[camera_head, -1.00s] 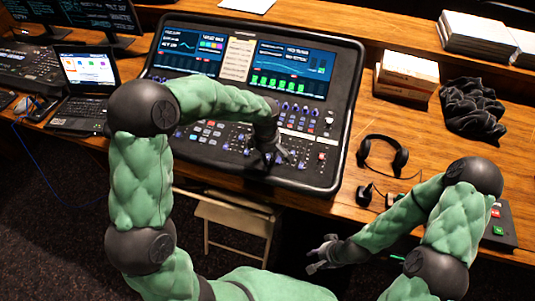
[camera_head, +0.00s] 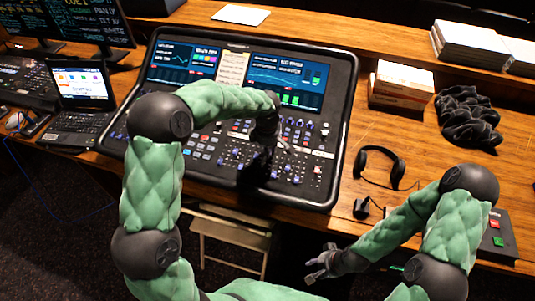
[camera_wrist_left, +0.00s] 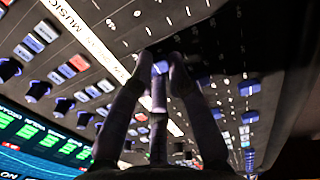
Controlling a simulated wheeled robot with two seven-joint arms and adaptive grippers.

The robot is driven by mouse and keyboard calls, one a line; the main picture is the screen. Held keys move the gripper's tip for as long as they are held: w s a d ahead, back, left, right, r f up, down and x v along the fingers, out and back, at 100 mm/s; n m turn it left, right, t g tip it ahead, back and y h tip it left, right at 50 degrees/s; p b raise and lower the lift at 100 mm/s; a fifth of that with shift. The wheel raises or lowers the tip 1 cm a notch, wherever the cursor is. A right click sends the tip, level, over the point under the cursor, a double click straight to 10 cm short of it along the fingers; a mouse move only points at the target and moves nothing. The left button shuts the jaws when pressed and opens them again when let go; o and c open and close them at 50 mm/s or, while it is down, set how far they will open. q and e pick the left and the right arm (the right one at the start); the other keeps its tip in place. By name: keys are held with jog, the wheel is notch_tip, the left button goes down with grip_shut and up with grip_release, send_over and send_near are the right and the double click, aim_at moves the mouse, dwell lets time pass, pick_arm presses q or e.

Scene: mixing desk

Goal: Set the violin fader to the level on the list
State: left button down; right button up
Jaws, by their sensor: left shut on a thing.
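My left gripper (camera_head: 262,165) is over the lower middle of the mixing console (camera_head: 340,140), pointing down at the fader area. My right gripper (camera_head: 318,268) is open and empty, low in front of the desk, away from the console.
Other knobs and buttons (camera_wrist_left: 75,64) crowd around my left fingers. A laptop (camera_head: 85,92) stands to the left of the console. A headset (camera_head: 385,165), boxes (camera_head: 402,84) and a black cloth (camera_head: 467,115) lie to the right. A folding chair (camera_head: 230,230) stands in front.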

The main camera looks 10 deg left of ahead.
pick_arm(q)
jog(key=shift+s, duration=0.3)
jog(key=c, duration=1.4)
grip_release()
jog(key=shift+o, duration=0.2)
notch_tip(320, 180, up, 12)
jog(key=s, duration=0.1)
